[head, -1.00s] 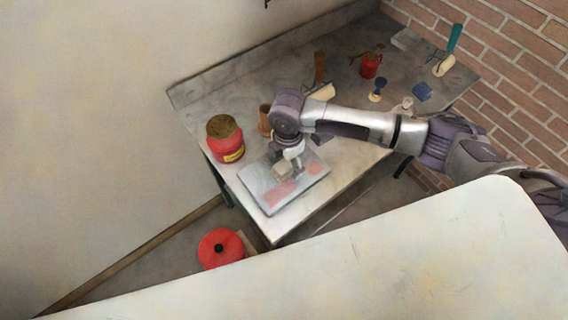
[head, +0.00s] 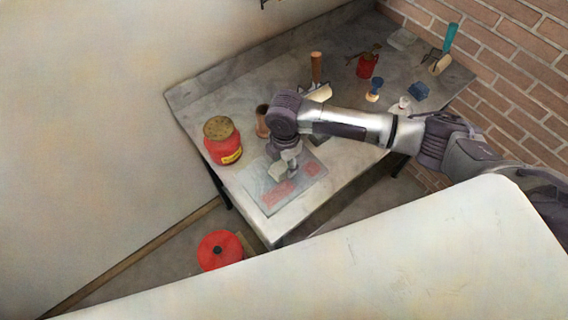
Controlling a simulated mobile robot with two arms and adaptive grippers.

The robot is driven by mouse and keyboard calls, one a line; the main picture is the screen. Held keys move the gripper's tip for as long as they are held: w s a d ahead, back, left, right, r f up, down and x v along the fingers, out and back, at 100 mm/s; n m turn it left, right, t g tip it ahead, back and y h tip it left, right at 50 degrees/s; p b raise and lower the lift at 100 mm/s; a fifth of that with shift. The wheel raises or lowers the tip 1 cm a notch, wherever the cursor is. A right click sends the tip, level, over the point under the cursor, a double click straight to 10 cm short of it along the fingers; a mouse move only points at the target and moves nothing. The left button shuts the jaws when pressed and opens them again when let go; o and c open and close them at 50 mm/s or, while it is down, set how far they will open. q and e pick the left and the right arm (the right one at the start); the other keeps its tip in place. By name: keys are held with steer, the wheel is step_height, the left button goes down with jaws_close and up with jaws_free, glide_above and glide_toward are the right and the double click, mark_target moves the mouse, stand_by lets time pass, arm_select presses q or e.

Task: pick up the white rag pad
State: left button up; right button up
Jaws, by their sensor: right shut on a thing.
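The white rag pad (head: 279,172) is a small pale block over the grey plate with red patches (head: 262,206) at the table's front left. My right gripper (head: 283,165) points down and is shut on the pad. The gripper's wrist covers part of the pad, and I cannot tell whether the pad touches the plate. My left gripper is not in view.
A red jar with a brown top (head: 223,142) stands left of my right gripper, with a brown cup (head: 262,121) behind it. A blue-handled stamp (head: 374,88), a red can (head: 367,66) and a teal-handled tool (head: 444,50) stand farther back right. A red lidded container (head: 220,250) sits below the table.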

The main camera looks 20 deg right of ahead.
step_height(320, 180, up, 3)
steer(key=shift+w+r+b, duration=0.1)
steer(key=shift+r+b, duration=0.1)
steer(key=shift+b, duration=0.45)
steer(key=s+d+r+b, duration=0.2)
steer(key=s+d+r, duration=0.5)
steer(key=s, duration=0.2)
steer(key=shift+d+r, duration=0.15)
steer(key=shift+d, duration=0.25)
